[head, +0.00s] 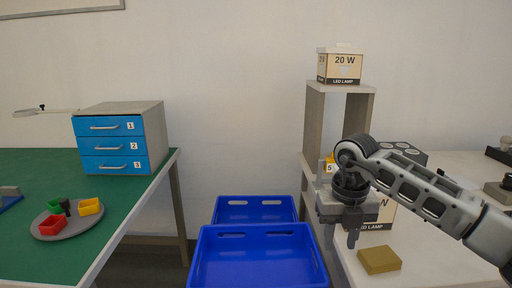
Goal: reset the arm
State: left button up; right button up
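My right arm (425,192) comes in from the right edge and reaches over the white table at the right. My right gripper (340,238) points down beside the front-left edge of that table, in front of a lamp carton that it partly hides. Its two fingers are apart, and nothing shows between them. An olive-brown block (379,259) lies on the table to the right of the fingers, apart from them. My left arm and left gripper are not in view.
A 20 W lamp box (340,67) stands on a tall grey shelf (314,125) behind my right gripper. Blue crates (258,258) stand between the tables. The green-topped table (130,191) holds a drawer unit (111,145) and a round grey tray (66,229) with small coloured bins.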

jog(key=s+a+f+n+g+y, duration=0.15)
jog(key=s+a+f+y, duration=0.3)
jog(key=a, duration=0.45)
jog(key=s+a+r+m+y, duration=0.45)
jog(key=s+a+y, duration=0.55)
jog(key=a+y, duration=0.5)
jog(key=w+d+f+m+t+h, duration=0.1)
jog(key=d+f+m+t+h, duration=0.35)
jog(key=m+t, duration=0.6)
jog(key=w+d+f+m+t+h, duration=0.15)
jog(key=d+m+t+h, duration=0.55)
jog(key=m, duration=0.7)
jog(key=s+d+f+m+g+h+p, duration=0.1)
jog(key=s+d+f+m+g+h, duration=0.1)
jog(key=s+f, duration=0.4)
jog(key=s+d+f+m+g+h, duration=0.2)
jog(key=s+d+f+m+g, duration=0.1)
jog(key=d+f, duration=0.4)
jog(key=s+m, duration=0.1)
jog(key=s, duration=0.1)
jog(key=shift+s+f+g+h+p, duration=0.2)
jog(key=shift+s+g+h+p, duration=0.1)
jog(key=shift+s+g+p, duration=0.1)
